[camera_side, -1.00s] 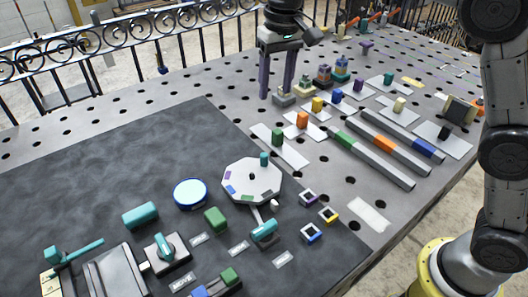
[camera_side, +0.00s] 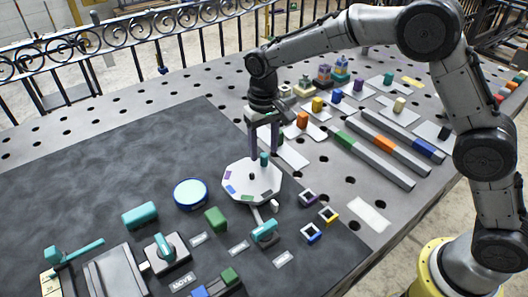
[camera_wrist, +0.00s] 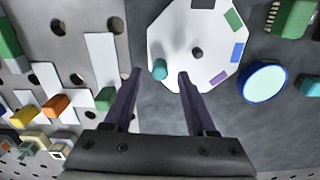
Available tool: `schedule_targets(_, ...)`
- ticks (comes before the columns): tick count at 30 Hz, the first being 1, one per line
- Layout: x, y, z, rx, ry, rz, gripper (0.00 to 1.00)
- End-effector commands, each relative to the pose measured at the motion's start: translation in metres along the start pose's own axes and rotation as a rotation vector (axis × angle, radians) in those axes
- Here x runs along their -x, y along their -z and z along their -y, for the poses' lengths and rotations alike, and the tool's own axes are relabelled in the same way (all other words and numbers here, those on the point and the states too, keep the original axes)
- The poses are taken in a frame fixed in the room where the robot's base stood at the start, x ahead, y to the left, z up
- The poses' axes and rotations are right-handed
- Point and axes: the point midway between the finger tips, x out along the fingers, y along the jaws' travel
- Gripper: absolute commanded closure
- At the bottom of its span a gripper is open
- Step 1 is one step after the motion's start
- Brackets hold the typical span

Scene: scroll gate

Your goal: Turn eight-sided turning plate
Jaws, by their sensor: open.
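The white eight-sided turning plate (camera_side: 242,191) lies on the dark mat, with coloured patches near its rim and a dark hub at its middle. A teal peg (camera_side: 264,158) stands up near its far edge. My gripper (camera_side: 264,152) is over that far edge, pointing down, with its purple fingers apart. In the wrist view the plate (camera_wrist: 180,40) is at the top, and the teal peg (camera_wrist: 160,69) shows between and beyond the open fingertips (camera_wrist: 160,73). Nothing is held. I cannot tell whether the fingers reach down to the peg's height.
A round blue-rimmed disc (camera_side: 190,193) and a green block (camera_side: 216,220) lie left of and in front of the plate. A teal-handled lever (camera_side: 264,233) is at its front. Small square rings (camera_side: 311,232) lie to the right. Coloured blocks on white strips stand behind.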

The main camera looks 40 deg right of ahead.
Motion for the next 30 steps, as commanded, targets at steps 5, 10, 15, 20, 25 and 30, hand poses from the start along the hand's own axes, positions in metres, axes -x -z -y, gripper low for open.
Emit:
schedule_targets(5,-0.017,0.000,0.000,0.000,0.000,0.001,0.43)
schedule_targets(10,-0.021,0.000,0.000,0.000,0.000,0.000,0.43)
schedule_targets(15,-0.021,0.000,0.000,0.000,0.000,0.000,0.43)
schedule_targets(20,-0.020,0.000,0.000,0.000,0.000,0.000,0.68)
schedule_targets(25,-0.020,0.000,0.000,0.000,0.000,-0.001,0.99)
schedule_targets(30,-0.020,0.000,0.000,0.000,0.000,-0.001,1.00)
